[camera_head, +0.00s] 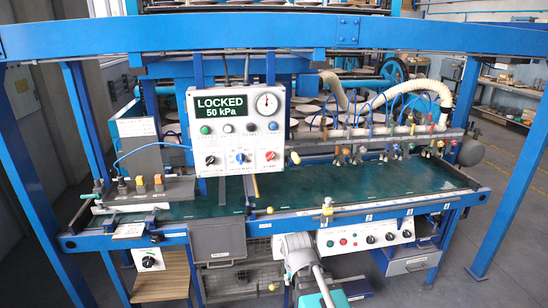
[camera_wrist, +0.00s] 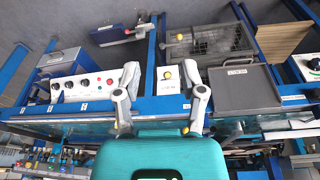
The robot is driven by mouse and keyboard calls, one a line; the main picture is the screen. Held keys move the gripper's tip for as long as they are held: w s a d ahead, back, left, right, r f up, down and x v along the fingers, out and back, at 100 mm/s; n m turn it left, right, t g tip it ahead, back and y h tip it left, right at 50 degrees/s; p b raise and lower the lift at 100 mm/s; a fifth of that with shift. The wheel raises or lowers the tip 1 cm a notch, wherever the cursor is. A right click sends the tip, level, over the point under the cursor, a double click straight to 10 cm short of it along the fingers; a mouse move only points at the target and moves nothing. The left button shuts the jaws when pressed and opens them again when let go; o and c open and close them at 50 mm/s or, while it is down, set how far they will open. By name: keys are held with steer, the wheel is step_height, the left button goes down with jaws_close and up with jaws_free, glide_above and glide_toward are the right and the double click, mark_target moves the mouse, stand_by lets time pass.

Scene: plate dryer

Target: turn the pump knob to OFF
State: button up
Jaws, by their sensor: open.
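A white panel (camera_head: 237,130) reads "LOCKED 50 kPa" in the head view and carries a black knob (camera_head: 210,160), a blue knob (camera_head: 241,158) and a red knob (camera_head: 270,156). A lower white panel (camera_head: 365,236) has small buttons and dark knobs; it also shows in the wrist view (camera_wrist: 85,86). Labels are too small to tell which knob is the pump's. My gripper (camera_wrist: 160,76) is open, holds nothing, and is at the front rail; contact cannot be told.
A blue overhead beam (camera_head: 230,35) and blue posts frame the machine. The green bed (camera_head: 340,190) is mostly clear, with a row of valves and hoses (camera_head: 385,130) behind it. A grey box (camera_head: 218,243) hangs below the front rail. A separate black knob (camera_head: 148,261) is at lower left.

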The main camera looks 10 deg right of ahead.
steer(key=w+d+r+m+t+p, duration=0.1)
steer(key=w+d+r+m+t, duration=0.2)
steer(key=w, duration=0.6)
steer(key=m+t+p, duration=0.4)
steer(key=t, duration=0.8)
glide_toward(272, 158)
steer(key=s+f, duration=0.1)
steer(key=s, duration=0.3)
steer(key=shift+w+d+r+t+y, duration=0.1)
steer(key=shift+d+r+t+y, duration=0.2)
steer(key=shift+t+y, duration=0.1)
steer(key=w, duration=1.3)
steer(key=shift+w, duration=0.4)
